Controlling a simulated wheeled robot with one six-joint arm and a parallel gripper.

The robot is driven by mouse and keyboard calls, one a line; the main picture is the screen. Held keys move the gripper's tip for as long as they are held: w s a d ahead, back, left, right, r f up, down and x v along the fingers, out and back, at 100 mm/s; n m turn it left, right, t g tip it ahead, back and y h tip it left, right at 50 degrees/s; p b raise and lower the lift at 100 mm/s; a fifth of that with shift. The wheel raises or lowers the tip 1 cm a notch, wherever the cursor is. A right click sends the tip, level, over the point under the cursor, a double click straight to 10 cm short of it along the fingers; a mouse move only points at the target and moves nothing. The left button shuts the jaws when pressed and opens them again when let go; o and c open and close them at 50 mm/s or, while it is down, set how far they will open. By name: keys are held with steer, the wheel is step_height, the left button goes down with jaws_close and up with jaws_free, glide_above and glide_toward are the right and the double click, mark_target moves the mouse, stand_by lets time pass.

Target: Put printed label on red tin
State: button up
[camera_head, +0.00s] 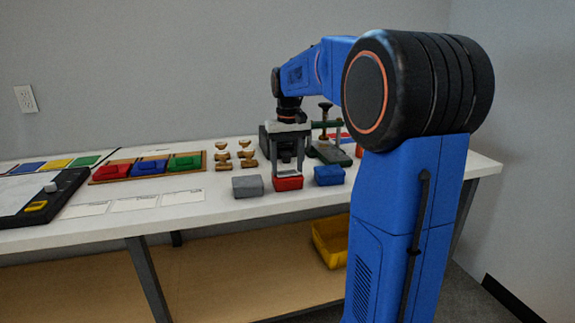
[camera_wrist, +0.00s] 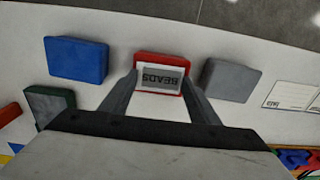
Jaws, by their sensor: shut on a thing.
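The red tin (camera_head: 288,184) stands near the front edge of the white table, between a grey tin and a blue tin. It also shows in the wrist view (camera_wrist: 163,59). My gripper (camera_head: 288,173) points down, directly over the red tin. It is shut on the printed label (camera_wrist: 161,79), a white-edged piece with a grey field reading "BEADS". The label lies flat between the fingertips and covers much of the tin's top in the wrist view. I cannot tell whether it touches the tin.
The grey tin (camera_head: 248,186) and blue tin (camera_head: 328,175) stand close on either side. A green clamp-like stand (camera_head: 331,153) is behind. A yellow bin (camera_head: 331,241) sits on the lower shelf.

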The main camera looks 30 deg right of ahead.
mark_target(288, 172)
steer(key=shift+s+f, duration=0.1)
steer(key=shift+f, duration=0.7)
steer(key=o, duration=1)
steer(key=shift+a, duration=0.1)
steer(key=shift+r, duration=0.65)
step_height(288, 172, up, 12)
steer(key=s+a+f+n+t, duration=0.1)
steer(key=s+a+f, duration=0.4)
steer(key=s, duration=0.5)
steer(key=s+a+f+n+t, duration=0.1)
steer(key=s+a+f, duration=0.4)
steer(key=s+f, duration=0.5)
steer(key=s+a+f+n+t, duration=0.1)
steer(key=s+a+f, duration=0.4)
steer(key=s, duration=0.5)
step_height(288, 172, down, 3)
steer(key=shift+a+r+t, duration=0.2)
steer(key=shift+a+t, duration=0.1)
steer(key=shift+t, duration=0.5)
